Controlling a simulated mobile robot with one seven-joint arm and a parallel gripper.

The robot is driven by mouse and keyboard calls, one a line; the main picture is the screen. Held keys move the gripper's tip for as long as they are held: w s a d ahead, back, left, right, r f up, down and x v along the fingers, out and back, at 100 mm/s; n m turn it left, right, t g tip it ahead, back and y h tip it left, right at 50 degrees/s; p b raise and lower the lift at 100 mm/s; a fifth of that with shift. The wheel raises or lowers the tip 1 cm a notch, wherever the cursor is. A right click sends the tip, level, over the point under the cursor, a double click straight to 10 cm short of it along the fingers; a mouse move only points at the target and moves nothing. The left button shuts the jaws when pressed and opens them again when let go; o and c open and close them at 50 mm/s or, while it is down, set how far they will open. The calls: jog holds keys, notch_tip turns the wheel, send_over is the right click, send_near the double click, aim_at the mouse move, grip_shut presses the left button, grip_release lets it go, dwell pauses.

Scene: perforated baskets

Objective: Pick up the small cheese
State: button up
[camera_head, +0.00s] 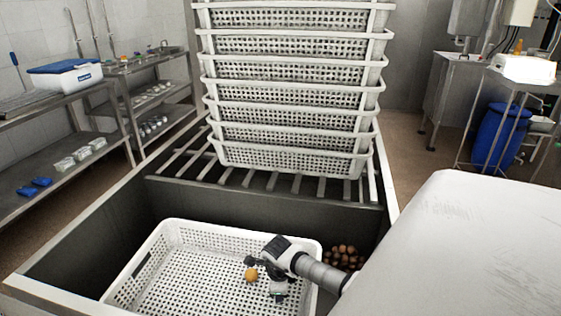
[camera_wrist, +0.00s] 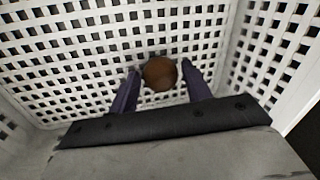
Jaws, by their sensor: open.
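The small cheese (camera_head: 251,274) is a round orange-yellow piece inside the white perforated basket (camera_head: 150,262) in the head view. In the wrist view the cheese (camera_wrist: 159,73) looks brown and round, near the picture's middle. My gripper (camera_wrist: 160,82) is open, with one dark finger on each side of the cheese and a gap to it. In the head view my gripper (camera_head: 264,277) reaches down into the basket beside the cheese. I cannot tell whether the fingertips are level with the cheese.
The basket's walls stand close around my gripper. Several brown round pieces (camera_head: 345,257) lie outside the basket, at its right, inside the metal trough (camera_head: 75,240). A tall stack of white baskets (camera_head: 290,160) stands behind on a metal rack. Shelves (camera_head: 150,97) line the left.

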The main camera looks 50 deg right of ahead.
jog(key=shift+f, duration=0.25)
jog(key=c, duration=0.8)
jog(key=shift+o, duration=0.2)
jog(key=shift+r, duration=0.15)
